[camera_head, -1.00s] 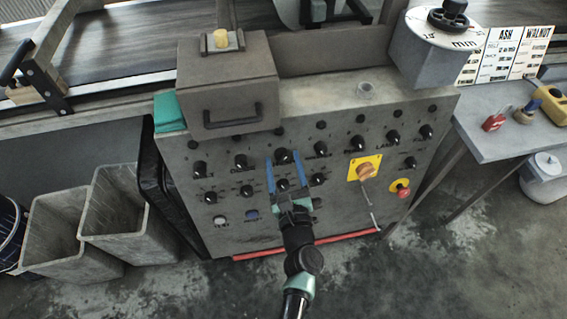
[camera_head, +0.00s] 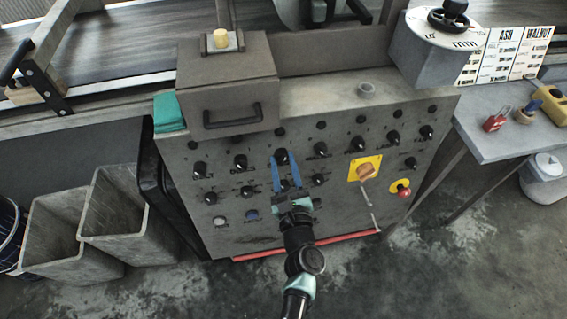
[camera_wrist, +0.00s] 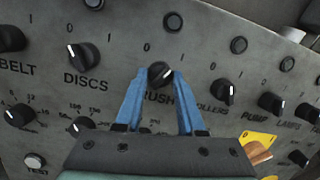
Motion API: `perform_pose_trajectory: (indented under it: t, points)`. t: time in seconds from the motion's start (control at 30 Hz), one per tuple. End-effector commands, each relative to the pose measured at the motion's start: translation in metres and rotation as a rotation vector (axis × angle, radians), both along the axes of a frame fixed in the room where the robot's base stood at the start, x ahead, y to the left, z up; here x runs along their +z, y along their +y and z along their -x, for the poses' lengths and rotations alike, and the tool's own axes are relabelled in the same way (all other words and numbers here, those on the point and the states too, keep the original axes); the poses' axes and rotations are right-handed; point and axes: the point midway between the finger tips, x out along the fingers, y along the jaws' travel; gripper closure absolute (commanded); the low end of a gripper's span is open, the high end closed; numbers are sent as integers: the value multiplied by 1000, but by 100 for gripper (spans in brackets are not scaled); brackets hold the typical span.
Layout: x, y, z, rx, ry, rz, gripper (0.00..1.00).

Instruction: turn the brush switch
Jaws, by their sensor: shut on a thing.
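The brush switch (camera_wrist: 160,73) is a black rotary knob with a pale pointer line, between the marks 0 and 1 on the grey control panel (camera_wrist: 215,55). Its label is partly hidden by a finger, leaving "RUSH" readable. My gripper (camera_wrist: 159,78) has its two blue fingers shut on this knob, one on each side. In the head view the brush switch (camera_head: 281,156) shows between the fingertips of my gripper (camera_head: 284,160), in the upper knob row. The pointer seems tilted up and to the right, but it is small.
Close neighbours are the DISCS knob (camera_wrist: 83,55) on the left and the ROLLERS knob (camera_wrist: 224,92) on the right. A smaller knob row lies below, partly behind my gripper. A yellow-plated rotary switch (camera_head: 365,169) and a red stop button (camera_head: 403,192) are at the right.

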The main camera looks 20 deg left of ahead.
Motion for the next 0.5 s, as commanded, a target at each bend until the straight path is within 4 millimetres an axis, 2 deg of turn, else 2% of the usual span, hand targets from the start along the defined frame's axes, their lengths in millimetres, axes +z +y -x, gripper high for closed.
perform_pose_trajectory:
  t: [0.27, 0.5]
  points:
    - [-3, -1, -1, 25, -85, 123, 100]
    - [-3, -3, -1, 64, -206, 301, 100]
